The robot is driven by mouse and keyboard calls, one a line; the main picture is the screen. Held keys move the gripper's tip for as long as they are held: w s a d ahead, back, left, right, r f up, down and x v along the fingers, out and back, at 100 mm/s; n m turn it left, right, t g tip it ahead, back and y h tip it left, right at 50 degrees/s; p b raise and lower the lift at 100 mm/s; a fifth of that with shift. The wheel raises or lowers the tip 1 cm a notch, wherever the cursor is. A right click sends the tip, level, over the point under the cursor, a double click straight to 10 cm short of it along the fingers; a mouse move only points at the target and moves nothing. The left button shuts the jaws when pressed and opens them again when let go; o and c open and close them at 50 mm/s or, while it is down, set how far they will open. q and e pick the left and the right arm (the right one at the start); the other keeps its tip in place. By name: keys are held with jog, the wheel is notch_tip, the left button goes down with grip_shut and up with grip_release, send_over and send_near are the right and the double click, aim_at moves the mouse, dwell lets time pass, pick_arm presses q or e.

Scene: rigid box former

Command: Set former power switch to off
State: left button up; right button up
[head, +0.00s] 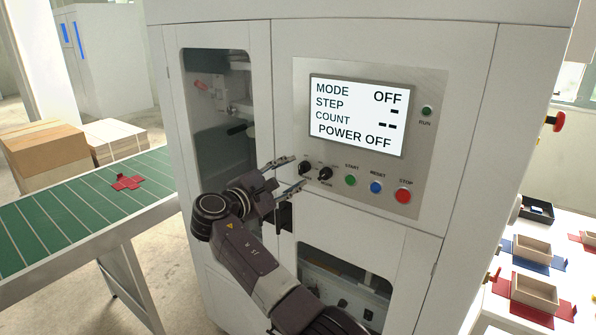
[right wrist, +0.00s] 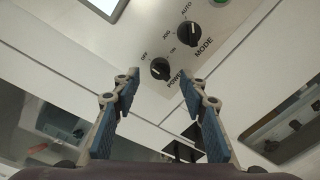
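The black power switch (head: 306,168) is a round knob on the grey control panel of the former (head: 233,240). In the right wrist view the power switch (right wrist: 160,68) is labelled POWER, and its white mark appears to point toward OFF. The screen (head: 358,116) reads MODE OFF and POWER OFF. My right gripper (head: 290,175) is open and empty, just left of the power switch in the head view. In the right wrist view its fingers (right wrist: 163,86) stand apart, with the knob visible between and beyond their tips, seemingly untouched. My left gripper is not in view.
The mode knob (head: 325,173) is close right of the power switch. Start (head: 350,180), reset (head: 376,187) and stop (head: 403,196) buttons follow. A green conveyor (head: 60,215) stands left; a white table with box trays (head: 535,291) stands right. Open space lies before the panel.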

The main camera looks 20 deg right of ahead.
jog(key=v, duration=0.8)
jog(key=shift+s+a, duration=0.25)
